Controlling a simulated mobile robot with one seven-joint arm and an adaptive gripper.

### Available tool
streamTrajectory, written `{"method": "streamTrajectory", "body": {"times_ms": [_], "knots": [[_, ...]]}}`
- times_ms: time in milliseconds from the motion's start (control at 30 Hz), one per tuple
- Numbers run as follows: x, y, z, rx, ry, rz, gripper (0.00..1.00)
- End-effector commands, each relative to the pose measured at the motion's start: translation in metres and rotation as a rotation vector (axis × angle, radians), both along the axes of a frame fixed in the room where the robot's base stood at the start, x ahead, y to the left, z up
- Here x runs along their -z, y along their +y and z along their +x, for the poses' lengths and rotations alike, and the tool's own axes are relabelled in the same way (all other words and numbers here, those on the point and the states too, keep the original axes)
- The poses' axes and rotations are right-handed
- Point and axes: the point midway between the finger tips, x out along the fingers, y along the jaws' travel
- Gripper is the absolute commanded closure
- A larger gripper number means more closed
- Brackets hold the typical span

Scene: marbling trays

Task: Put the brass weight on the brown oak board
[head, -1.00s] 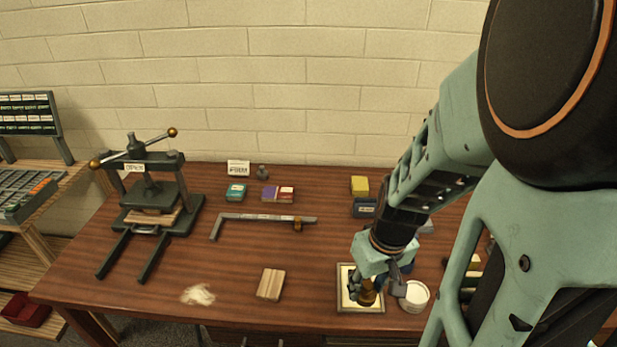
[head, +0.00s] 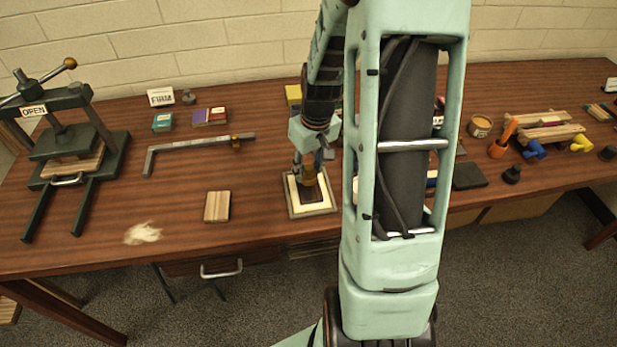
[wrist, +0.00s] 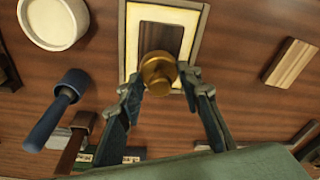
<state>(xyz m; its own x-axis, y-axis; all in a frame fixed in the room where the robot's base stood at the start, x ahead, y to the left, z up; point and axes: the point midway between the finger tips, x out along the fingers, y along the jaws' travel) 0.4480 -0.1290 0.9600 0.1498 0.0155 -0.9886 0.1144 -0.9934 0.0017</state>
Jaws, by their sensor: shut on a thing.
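My gripper (head: 308,174) is shut on the brass weight (head: 313,190), a round knobbed piece. In the wrist view the weight (wrist: 157,74) sits between the two fingertips (wrist: 160,82). It is over a pale-bordered rectangular frame (head: 291,201) with a brown middle, also in the wrist view (wrist: 130,50). Whether the weight touches what is below cannot be told. A small striped brown wooden board (head: 217,206) lies flat on the table left of the frame, with nothing on it. It also shows in the wrist view (wrist: 291,62).
A dark press (head: 75,150) stands at the left. A metal bar (head: 200,143) lies behind the board, and pale powder (head: 142,234) lies to its left front. A white tub (wrist: 52,20) and a blue-handled tool (wrist: 55,110) are near the frame. Table around the board is clear.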

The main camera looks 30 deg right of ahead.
Motion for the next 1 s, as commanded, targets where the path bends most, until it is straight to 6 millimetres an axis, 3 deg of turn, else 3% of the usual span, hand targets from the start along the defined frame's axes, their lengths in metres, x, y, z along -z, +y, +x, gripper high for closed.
{"method": "streamTrajectory", "body": {"times_ms": [33,133,567,600,767,1000], "knots": [[0.012,0.000,-0.001,0.000,0.002,0.001,1.00],[0.023,0.000,-0.001,0.000,0.001,0.000,1.00],[0.028,0.000,-0.001,0.000,0.000,0.000,1.00],[0.029,0.001,-0.002,0.000,0.002,0.001,0.66],[0.028,0.001,-0.002,0.000,0.002,0.001,0.50],[0.028,0.001,-0.002,0.000,0.002,0.001,0.50]]}}
